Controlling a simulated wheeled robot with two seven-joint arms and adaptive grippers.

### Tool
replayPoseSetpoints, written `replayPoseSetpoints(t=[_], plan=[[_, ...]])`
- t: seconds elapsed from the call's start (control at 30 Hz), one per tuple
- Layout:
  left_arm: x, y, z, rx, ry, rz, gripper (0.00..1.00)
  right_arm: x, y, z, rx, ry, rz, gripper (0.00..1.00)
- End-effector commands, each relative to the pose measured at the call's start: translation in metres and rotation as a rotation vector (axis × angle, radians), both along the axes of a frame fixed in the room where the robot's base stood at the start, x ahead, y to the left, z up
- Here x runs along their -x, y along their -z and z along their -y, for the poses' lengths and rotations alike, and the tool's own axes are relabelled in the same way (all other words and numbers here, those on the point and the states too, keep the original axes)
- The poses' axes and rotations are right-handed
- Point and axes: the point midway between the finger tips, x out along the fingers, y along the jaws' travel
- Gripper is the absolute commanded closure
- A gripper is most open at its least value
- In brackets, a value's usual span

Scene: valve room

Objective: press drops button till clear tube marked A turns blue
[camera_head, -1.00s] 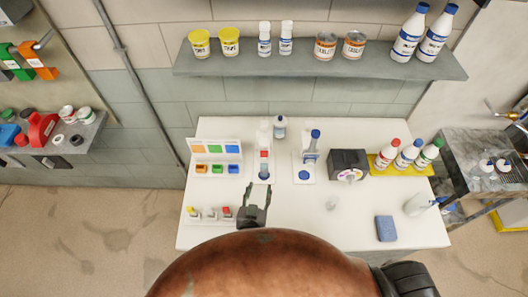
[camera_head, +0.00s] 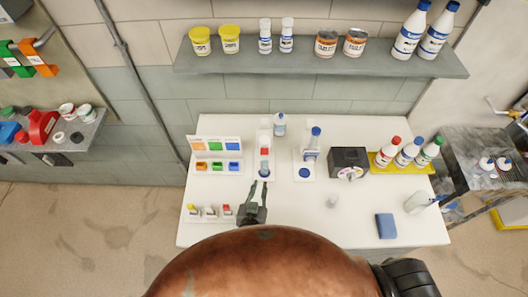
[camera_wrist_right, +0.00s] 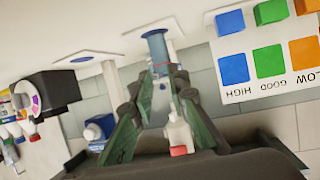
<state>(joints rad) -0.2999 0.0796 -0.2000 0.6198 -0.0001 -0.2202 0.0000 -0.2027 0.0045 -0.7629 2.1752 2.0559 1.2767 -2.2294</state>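A clear tube (camera_head: 264,170) with a blue tint stands upright on a white base, below a white part with a red mark (camera_head: 264,153). The letter A is not legible. The tube also shows in the wrist view (camera_wrist_right: 156,48), beyond my fingertips. A round blue button (camera_head: 304,173) sits on a white plate right of the tube; the wrist view shows it too (camera_wrist_right: 82,59). My right gripper (camera_head: 257,199) is in front of the tube, near its base. My left gripper is not in view.
A colour chart (camera_head: 215,145) with orange, green and blue blocks stands left of the tube. A dark box (camera_head: 348,162), a yellow tray (camera_head: 385,168) of bottles and a blue sponge (camera_head: 386,226) are to the right. Small coloured-top items (camera_head: 209,211) lie front left.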

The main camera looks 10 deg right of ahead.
Motion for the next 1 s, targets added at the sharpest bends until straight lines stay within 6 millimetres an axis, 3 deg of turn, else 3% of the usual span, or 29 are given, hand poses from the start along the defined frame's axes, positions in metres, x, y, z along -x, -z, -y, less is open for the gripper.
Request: replayPoseSetpoints(t=[0.2,1.0], plan=[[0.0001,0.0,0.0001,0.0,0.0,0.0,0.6,0.0,0.0,0.0,0.0,0.0,0.0,1.0],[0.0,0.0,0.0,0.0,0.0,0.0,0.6,0.0,0.0,0.0,0.0,0.0,0.0,1.0]])
